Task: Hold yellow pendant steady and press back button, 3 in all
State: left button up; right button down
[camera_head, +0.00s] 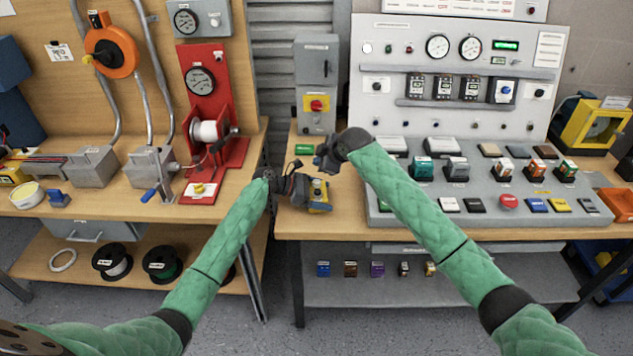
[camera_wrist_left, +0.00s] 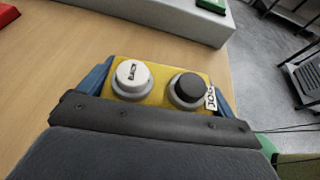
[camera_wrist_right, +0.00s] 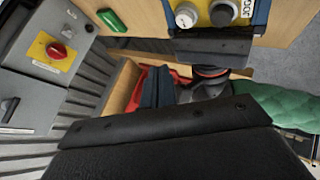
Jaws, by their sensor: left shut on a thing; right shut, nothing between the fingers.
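The yellow pendant (camera_head: 318,190) is at the front left of the right bench. In the left wrist view it shows a white button (camera_wrist_left: 131,73) with a label that seems to read BACK, and a black button (camera_wrist_left: 187,90) beside a JOG label. My left gripper (camera_wrist_left: 160,92) is shut on the pendant, one blue finger on each side. My right gripper (camera_head: 323,158) is shut and empty, just behind and above the pendant. In the right wrist view its fingers (camera_wrist_right: 158,88) are together, apart from the buttons. The pendant (camera_wrist_right: 205,28) is partly cut off there.
A grey control console (camera_head: 470,205) with several buttons stands to the right. A grey box with a red knob (camera_head: 316,105) stands behind the grippers. A green block (camera_head: 304,149) lies nearby on the bench. A red stand (camera_head: 205,100) is on the left bench.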

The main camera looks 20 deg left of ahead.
aim_at(316, 182)
notch_tip(316, 182, up, 4)
jog(key=shift+f, duration=0.15)
dwell(0.3)
jog(key=shift+f, duration=4.4)
jog(key=shift+f, duration=0.2)
jog(key=shift+f, duration=0.2)
